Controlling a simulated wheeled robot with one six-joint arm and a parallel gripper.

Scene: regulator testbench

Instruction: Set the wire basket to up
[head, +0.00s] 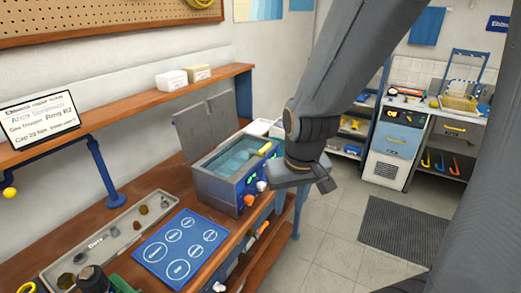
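A grey tank unit (232,195) with knobs and lights on its front stands on the wooden bench, its lid (207,122) raised. Bluish liquid (238,155) shows inside. A small yellow grip (264,148) sits at the tank's right rim; it may belong to the wire basket, but no mesh is clear in the tank. A yellow basket-like thing (460,103) stands on the far counter. My gripper (318,183) hangs just right of the tank unit, apart from the yellow grip in the picture. Its fingers are too dark and small to read.
A blue mat with circles (181,248) and a grey parts tray (112,240) lie on the bench left of the tank. A shelf (130,118) runs along the wall above. Open tiled floor (325,245) and a dark floor mat (400,230) lie to the right.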

